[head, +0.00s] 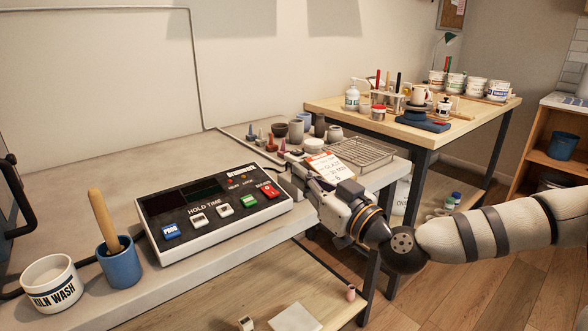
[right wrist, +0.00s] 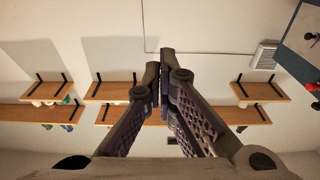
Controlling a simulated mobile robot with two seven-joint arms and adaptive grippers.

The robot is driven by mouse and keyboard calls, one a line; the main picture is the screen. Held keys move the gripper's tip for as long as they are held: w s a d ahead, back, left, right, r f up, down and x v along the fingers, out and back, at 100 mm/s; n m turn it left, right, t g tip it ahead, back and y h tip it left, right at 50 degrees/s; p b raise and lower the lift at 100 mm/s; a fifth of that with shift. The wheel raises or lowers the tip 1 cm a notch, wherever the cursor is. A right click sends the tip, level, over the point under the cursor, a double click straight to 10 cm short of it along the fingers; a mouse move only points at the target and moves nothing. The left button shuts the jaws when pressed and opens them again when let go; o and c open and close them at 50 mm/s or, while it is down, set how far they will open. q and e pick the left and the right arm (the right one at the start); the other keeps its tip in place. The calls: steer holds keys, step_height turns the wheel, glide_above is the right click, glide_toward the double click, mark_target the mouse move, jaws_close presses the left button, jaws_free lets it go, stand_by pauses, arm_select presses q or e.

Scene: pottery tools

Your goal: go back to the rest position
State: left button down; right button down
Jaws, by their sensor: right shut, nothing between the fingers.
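My right gripper (head: 284,164) reaches in from the right over the front edge of the grey bench, its fingers just right of the control box (head: 215,207) with the HOLD TIME label. I cannot tell whether it touches anything there. In the right wrist view the fingers (right wrist: 161,82) are closed together with nothing between them, pointing up at the wall. My left gripper is not in the head view.
Left on the grey bench (head: 95,158) stand a blue cup (head: 120,268) with a wooden handle and a KILN WASH pot (head: 50,287). A wooden table (head: 335,106) stands behind.

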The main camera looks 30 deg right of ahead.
steer(key=s, duration=0.2)
steer(key=shift+s+r, duration=0.2)
steer(key=shift+s, duration=0.15)
steer(key=s+a+f+g+y, duration=0.2)
steer(key=s+a+f+g, duration=0.3)
steer(key=a+f, duration=0.5)
steer(key=s+a+f+g+y, duration=0.3)
steer(key=s+a+f+g, duration=0.4)
steer(key=f, duration=0.5)
steer(key=s+f+g+h, duration=0.2)
steer(key=s+f+g, duration=0.1)
steer(key=s+f, duration=0.4)
steer(key=s+f+g+h, duration=0.1)
steer(key=s+f+g, duration=0.35)
steer(key=s, duration=0.55)
steer(key=s+d+f+m+g+h, duration=0.1)
steer(key=s+d+h, duration=0.2)
steer(key=s+d, duration=0.3)
steer(key=shift+f+h, duration=0.15)
steer(key=shift+h, duration=0.15)
